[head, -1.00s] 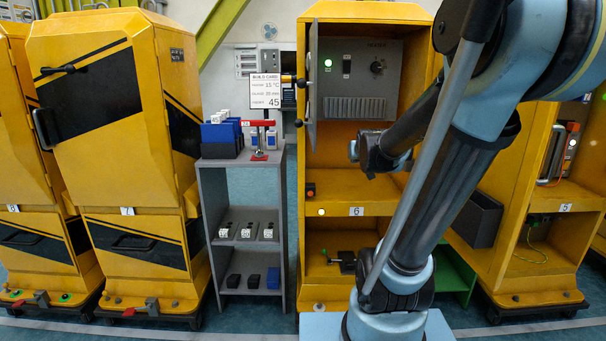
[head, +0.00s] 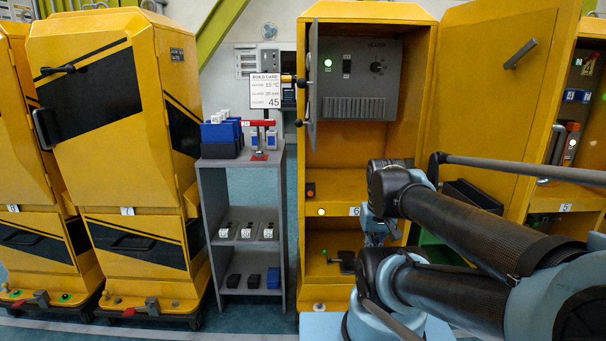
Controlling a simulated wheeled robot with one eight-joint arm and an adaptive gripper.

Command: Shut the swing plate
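The swing plate (head: 312,85) is a thin grey panel on the left side of the open yellow cabinet 6 (head: 340,182). It stands swung outward, almost edge-on to the head view, with small dark knobs (head: 300,83) at its edge. The grey heater panel (head: 360,80) behind it is uncovered. My arm is in front of the cabinet's lower right, apart from the plate in the picture. I cannot make out my gripper's fingers; the arm's dark joints and links cover that area.
A large yellow door (head: 500,120) stands open on the right, behind my arm. A grey shelf (head: 215,200) with blue holders and a red-handled tool (head: 258,124) stands left of the cabinet. The space before the swing plate looks clear.

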